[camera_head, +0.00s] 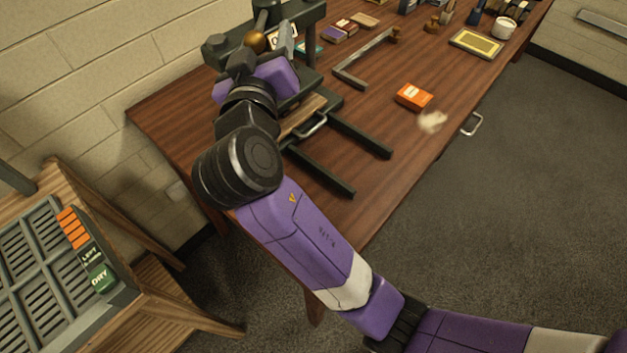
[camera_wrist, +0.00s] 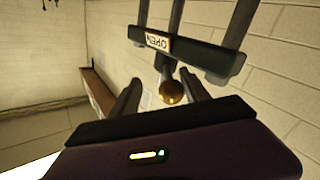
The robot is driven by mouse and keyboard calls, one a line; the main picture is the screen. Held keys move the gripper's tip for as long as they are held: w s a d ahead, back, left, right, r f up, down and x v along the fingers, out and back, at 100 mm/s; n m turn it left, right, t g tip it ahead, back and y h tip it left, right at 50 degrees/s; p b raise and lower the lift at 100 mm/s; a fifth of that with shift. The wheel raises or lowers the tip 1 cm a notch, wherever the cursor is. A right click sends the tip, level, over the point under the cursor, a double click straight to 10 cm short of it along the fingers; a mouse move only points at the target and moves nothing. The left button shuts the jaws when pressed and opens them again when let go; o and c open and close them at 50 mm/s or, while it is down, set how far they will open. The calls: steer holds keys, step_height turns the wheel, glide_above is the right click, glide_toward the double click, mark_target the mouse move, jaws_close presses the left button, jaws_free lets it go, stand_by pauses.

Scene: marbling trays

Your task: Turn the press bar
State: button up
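The press (camera_head: 308,65) is a dark green metal frame on the wooden table. A brass ball (camera_head: 254,42) marks the end of its dark press bar. In the wrist view the ball (camera_wrist: 172,93) faces me, with a short dark part of the bar (camera_wrist: 165,66) behind it. My gripper (camera_head: 240,63) is just below the ball in the head view. In the wrist view my gripper (camera_wrist: 160,79) is open, its fingers apart, and the ball appears between them, nearer the right finger. I cannot tell whether either finger touches it. A sign reading OPEN (camera_wrist: 157,42) is on the press.
Two dark rails (camera_head: 352,131) extend from the press. A drying rack (camera_head: 45,275) stands at left. The wall is close behind the press.

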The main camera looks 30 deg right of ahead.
steer(key=s+a+n+y+b, duration=0.1)
steer(key=s+a+y, duration=0.15)
steer(key=s, duration=0.55)
steer(key=s+f+n+y, duration=0.1)
steer(key=s+f+y, duration=0.1)
steer(key=f, duration=0.5)
steer(key=s+f+n+y, duration=0.1)
steer(key=s+f+y, duration=0.1)
steer(key=s+f, duration=0.3)
steer(key=s+f+n+y+b, duration=0.1)
steer(key=s+f, duration=0.3)
steer(key=f, duration=0.5)
steer(key=shift+s+a+n+y, duration=0.2)
steer(key=shift+a+n+y, duration=0.15)
steer(key=shift+n+y, duration=0.3)
steer(key=shift+s+f, duration=0.15)
steer(key=shift+s, duration=0.3)
steer(key=shift+c, duration=0.4)
